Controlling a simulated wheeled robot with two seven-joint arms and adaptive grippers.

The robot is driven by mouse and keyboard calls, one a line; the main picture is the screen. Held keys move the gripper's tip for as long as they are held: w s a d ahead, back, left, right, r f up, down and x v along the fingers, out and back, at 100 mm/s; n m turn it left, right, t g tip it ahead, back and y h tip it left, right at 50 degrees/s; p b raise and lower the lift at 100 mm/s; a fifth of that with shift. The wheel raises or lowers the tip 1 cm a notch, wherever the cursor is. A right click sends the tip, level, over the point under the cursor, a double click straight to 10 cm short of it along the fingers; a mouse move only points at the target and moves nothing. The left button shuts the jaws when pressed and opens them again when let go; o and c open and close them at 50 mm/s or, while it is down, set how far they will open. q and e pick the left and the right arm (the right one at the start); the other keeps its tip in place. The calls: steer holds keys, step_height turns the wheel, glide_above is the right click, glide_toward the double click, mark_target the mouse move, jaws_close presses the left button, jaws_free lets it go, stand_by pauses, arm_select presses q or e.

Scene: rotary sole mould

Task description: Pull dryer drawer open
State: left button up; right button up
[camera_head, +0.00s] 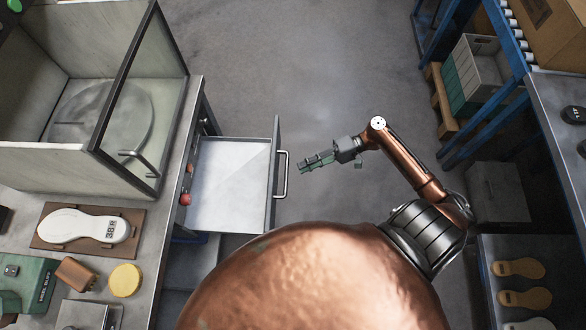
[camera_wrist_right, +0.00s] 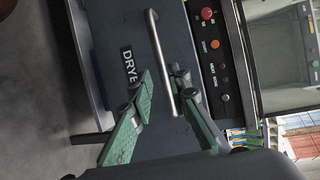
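The dryer drawer (camera_head: 228,185) stands pulled out to the right from under the bench, showing an empty pale floor. Its front carries a metal bar handle (camera_head: 284,175). In the right wrist view the dark drawer front with a "DRYE" label (camera_wrist_right: 112,65) shows, with the handle (camera_wrist_right: 160,55) running lengthwise. My right gripper (camera_head: 306,164) is just right of the handle, with a small gap between. In the wrist view its green fingers (camera_wrist_right: 160,80) are apart, and the handle's lower part appears between them. Nothing is held. My left gripper is not in view.
A control panel with red and orange buttons (camera_wrist_right: 208,14) sits beside the drawer front. The bench (camera_head: 165,215) at left carries a glass-sided machine (camera_head: 110,110) and a sole mould (camera_head: 85,226). Bare floor (camera_head: 310,70) lies beyond the drawer. Shelving and a conveyor (camera_head: 505,40) stand at right.

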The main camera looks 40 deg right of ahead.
steer(key=shift+v, duration=2.25)
steer(key=s+d+f+m+t+h+p, duration=0.1)
steer(key=s+d+f+m+h, duration=0.15)
steer(key=f, duration=0.85)
steer(key=s+d+f+m+h+p, duration=0.2)
steer(key=d+f+h, duration=0.15)
steer(key=f, duration=0.65)
steer(key=s+d+f+g+h+p, duration=0.25)
steer(key=s+f+h, duration=0.25)
steer(key=s+f, duration=0.8)
steer(key=s+f+n+g+h+p, duration=0.25)
steer(key=s+f, duration=0.65)
steer(key=s, duration=0.5)
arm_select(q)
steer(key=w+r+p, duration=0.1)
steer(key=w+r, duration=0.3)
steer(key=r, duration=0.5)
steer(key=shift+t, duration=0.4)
arm_select(e)
steer(key=s+a+f+n+h, duration=0.1)
steer(key=s+a+n+h, duration=0.1)
steer(key=s+a+n, duration=0.5)
steer(key=s+a, duration=0.1)
steer(key=a, duration=0.2)
steer(key=shift+s+f+n, duration=0.3)
steer(key=shift+f+n, duration=0.05)
steer(key=shift+n, duration=0.05)
